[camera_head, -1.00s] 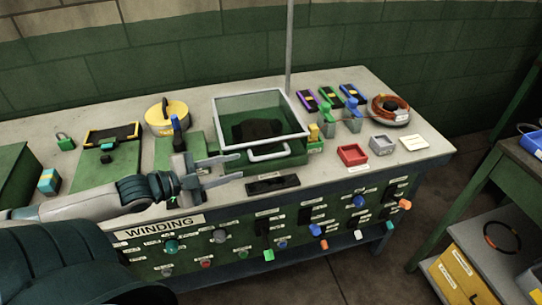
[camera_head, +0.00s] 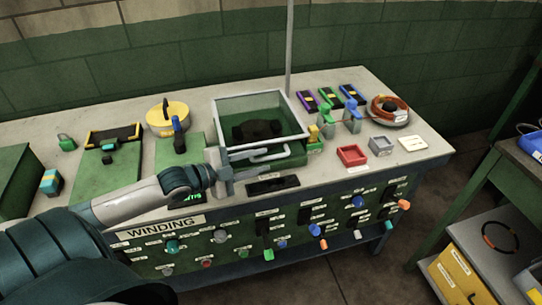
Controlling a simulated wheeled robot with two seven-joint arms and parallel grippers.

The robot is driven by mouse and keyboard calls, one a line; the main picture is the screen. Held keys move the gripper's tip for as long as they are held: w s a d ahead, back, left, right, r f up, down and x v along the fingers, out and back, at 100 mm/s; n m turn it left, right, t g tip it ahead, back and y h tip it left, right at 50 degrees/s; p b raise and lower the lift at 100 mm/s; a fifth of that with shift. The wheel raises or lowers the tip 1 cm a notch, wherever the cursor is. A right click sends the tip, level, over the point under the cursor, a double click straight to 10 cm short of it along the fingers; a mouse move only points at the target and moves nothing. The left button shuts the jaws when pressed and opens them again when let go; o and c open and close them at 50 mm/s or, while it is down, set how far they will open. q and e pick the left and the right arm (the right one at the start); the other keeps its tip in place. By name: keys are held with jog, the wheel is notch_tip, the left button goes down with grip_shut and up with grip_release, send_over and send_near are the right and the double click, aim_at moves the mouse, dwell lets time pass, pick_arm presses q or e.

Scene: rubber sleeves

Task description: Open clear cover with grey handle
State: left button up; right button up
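The clear cover (camera_head: 250,104) with a light grey frame lies closed over a green box on the bench, with a dark object inside. Its grey handle (camera_head: 274,154) sticks out at the front edge. My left gripper (camera_head: 258,160) is at the left end of the handle. Its fingers are spread apart, one behind and one in front of the handle's left part. Whether they touch the handle is not clear. My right gripper is not in view.
A yellow round tin (camera_head: 167,118) and a blue-handled lever (camera_head: 178,136) stand left of the box. The panel below carries several knobs and switches.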

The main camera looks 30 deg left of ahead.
aim_at(265, 159)
pick_arm(q)
jog(key=shift+p+x, duration=0.4)
jog(key=shift+x, duration=1.85)
grip_shut()
